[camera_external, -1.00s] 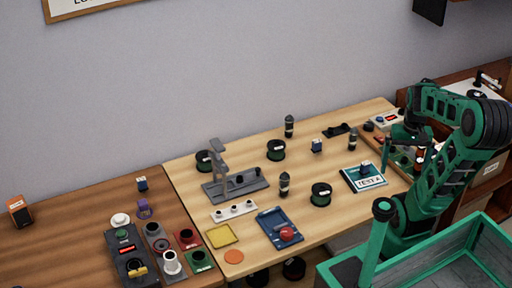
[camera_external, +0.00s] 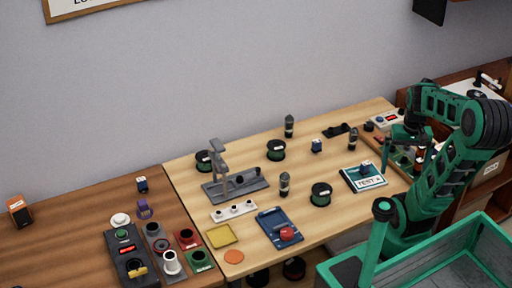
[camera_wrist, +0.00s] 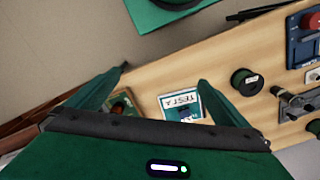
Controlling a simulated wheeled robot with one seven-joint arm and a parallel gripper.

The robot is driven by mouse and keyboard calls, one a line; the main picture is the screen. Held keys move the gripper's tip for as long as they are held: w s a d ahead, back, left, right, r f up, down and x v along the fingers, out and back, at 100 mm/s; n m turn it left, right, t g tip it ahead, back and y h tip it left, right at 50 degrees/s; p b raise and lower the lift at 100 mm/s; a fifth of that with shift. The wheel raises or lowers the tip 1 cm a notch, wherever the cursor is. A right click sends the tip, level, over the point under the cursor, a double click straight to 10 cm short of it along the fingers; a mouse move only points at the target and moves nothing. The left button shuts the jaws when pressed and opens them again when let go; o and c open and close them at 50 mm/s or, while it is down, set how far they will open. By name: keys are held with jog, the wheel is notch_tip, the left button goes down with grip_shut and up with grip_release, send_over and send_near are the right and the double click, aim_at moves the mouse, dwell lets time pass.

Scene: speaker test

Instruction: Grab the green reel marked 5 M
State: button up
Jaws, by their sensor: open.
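Three dark reels with green sides and white labels stand on the light wooden table: one at the front (camera_external: 320,195), one at the back middle (camera_external: 276,151) and one at the back left (camera_external: 205,161). The labels are too small to read, so I cannot tell which is marked 5 M. In the wrist view one reel (camera_wrist: 246,82) lies right of my right finger, and another (camera_wrist: 315,126) is cut by the right edge. My gripper (camera_wrist: 164,76) is open and empty. In the external view my gripper (camera_external: 403,157) is over the table's right end, apart from the reels.
A TEST A box (camera_external: 363,178) lies between the front reel and my arm. A grey stand (camera_external: 235,187), dark canisters (camera_external: 284,184) and a blue tray (camera_external: 279,231) surround the reels. My green-rimmed bin is at lower right. Bare wood separates most items.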

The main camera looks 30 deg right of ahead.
jog(key=c, duration=0.8)
jog(key=shift+c, duration=0.2)
